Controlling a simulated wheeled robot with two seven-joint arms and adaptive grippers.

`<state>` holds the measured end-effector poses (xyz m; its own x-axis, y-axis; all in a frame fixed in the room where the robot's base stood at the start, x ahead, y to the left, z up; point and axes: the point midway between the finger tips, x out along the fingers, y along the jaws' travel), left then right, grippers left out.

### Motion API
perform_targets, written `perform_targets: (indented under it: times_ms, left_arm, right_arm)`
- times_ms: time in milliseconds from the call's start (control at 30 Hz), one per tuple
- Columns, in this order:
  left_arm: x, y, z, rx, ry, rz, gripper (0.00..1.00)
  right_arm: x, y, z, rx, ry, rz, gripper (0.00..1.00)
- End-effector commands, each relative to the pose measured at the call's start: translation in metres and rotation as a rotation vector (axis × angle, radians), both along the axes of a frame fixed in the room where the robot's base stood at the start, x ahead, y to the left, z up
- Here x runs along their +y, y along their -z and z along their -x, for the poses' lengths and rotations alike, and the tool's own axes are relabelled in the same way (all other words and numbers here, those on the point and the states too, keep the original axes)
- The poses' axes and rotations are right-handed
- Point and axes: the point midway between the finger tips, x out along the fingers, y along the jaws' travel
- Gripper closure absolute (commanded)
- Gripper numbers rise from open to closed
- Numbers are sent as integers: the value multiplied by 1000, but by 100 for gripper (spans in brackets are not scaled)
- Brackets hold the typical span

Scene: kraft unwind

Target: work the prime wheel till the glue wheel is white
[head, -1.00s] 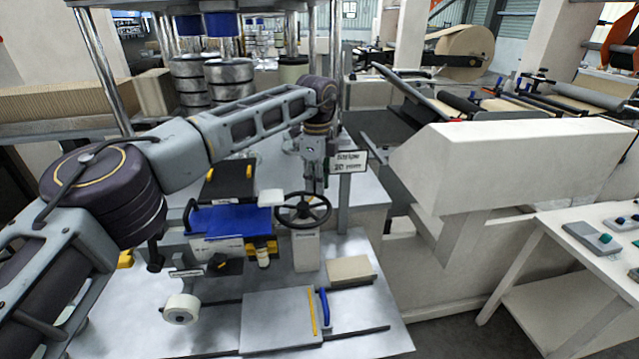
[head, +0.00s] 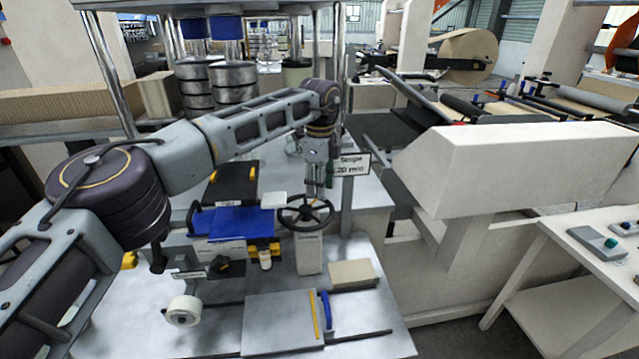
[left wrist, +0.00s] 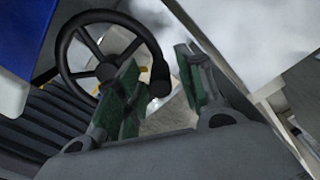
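A black handwheel (head: 305,213), which I take as the prime wheel, sits on a grey pedestal. It also shows in the left wrist view (left wrist: 90,50), with a dark knob (left wrist: 160,80) on its rim. My left gripper (head: 317,193) points down at the rim's far right side. In the left wrist view my left gripper (left wrist: 158,62) has its green-padded fingers apart, with the knob between them and a gap visible. A white roll (head: 184,311) stands at the lower left; I cannot tell whether it is the glue wheel. My right gripper is out of view.
A blue tray (head: 236,223) lies left of the handwheel. A tan block (head: 353,274) and a grey plate (head: 278,318) lie in front. A sign (head: 352,165) on a post stands close right of my gripper. A large white housing (head: 520,165) fills the right.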

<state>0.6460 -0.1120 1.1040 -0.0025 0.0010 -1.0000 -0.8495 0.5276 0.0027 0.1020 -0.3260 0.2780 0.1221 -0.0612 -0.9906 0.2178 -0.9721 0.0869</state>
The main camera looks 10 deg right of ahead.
Motion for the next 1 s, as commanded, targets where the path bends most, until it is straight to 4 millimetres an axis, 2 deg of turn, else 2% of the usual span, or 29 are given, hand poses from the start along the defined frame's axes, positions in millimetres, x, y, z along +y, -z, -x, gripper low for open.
perform_targets:
  times_ms: [33, 367, 1000]
  left_arm:
    - [0, -1, -1, -3, -1, 2, 59]
    - [-4, -1, 3, -3, 74, 1, 59]
    - [-17, 0, 23, -2, 445, 1, 59]
  right_arm:
    - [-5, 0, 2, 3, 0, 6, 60]
    - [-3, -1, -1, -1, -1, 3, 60]
    - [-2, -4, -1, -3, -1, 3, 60]
